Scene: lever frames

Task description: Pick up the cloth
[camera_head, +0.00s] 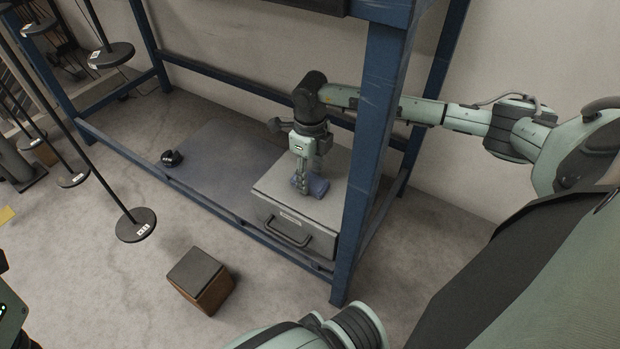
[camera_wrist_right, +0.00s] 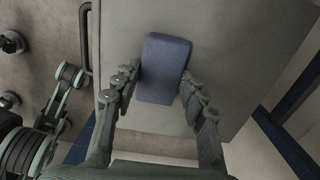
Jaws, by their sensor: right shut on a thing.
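The cloth (camera_head: 318,187) is a small folded dark blue block on the flat top of a grey drawer cabinet (camera_head: 270,192). In the right wrist view the cloth (camera_wrist_right: 164,68) lies between the two fingers, with a fingertip against each long side. My right gripper (camera_head: 303,187) points down from above and is shut on the cloth; it also shows in the right wrist view (camera_wrist_right: 160,82). In the head view the fingers hide part of the cloth. I cannot tell whether the cloth is clear of the cabinet top.
A blue metal frame surrounds the cabinet, with a thick post (camera_head: 366,160) close by and a low rail in front. A small black object (camera_head: 172,158) lies left of the cabinet.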

